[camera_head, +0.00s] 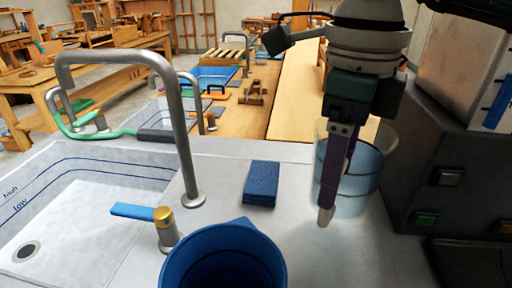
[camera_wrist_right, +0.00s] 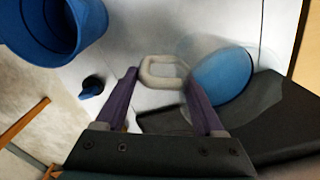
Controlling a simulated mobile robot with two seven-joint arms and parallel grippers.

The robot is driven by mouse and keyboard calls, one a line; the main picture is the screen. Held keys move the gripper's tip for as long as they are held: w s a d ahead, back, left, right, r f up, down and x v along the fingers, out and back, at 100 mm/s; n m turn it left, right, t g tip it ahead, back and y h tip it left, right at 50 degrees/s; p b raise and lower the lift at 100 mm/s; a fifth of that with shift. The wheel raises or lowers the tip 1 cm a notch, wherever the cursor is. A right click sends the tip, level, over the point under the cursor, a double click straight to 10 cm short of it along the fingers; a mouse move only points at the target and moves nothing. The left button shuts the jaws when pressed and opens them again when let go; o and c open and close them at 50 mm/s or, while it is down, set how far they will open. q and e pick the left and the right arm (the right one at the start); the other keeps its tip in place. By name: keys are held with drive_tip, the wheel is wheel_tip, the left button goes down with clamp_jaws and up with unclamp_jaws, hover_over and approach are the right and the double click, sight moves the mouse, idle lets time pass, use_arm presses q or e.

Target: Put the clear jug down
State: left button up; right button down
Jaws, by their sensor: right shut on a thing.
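The clear jug (camera_head: 372,165) stands at the right of the counter, partly hidden behind my right gripper (camera_head: 327,214). It looks upright and holds blue liquid, which also shows in the right wrist view (camera_wrist_right: 224,76). In that view its pale handle (camera_wrist_right: 165,60) lies between the two purple fingers of my right gripper (camera_wrist_right: 161,84), which is shut on it. The jug's base looks at or very near the counter; I cannot tell if it touches. My left gripper is not in view.
A blue bucket (camera_head: 222,240) is at the front, and a blue sponge (camera_head: 262,184) lies left of the jug. A sink (camera_head: 80,205) with a grey tap (camera_head: 187,160) is at the left. A dark machine (camera_head: 440,150) stands close right of the jug. Counter between sponge and jug is clear.

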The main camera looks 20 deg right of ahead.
drive_tip(key=shift+f, duration=2.4)
unclamp_jaws()
wheel_tip(320, 180, up, 12)
drive_tip(key=shift+a+r+b, duration=0.1)
drive_tip(key=shift+b, duration=0.2)
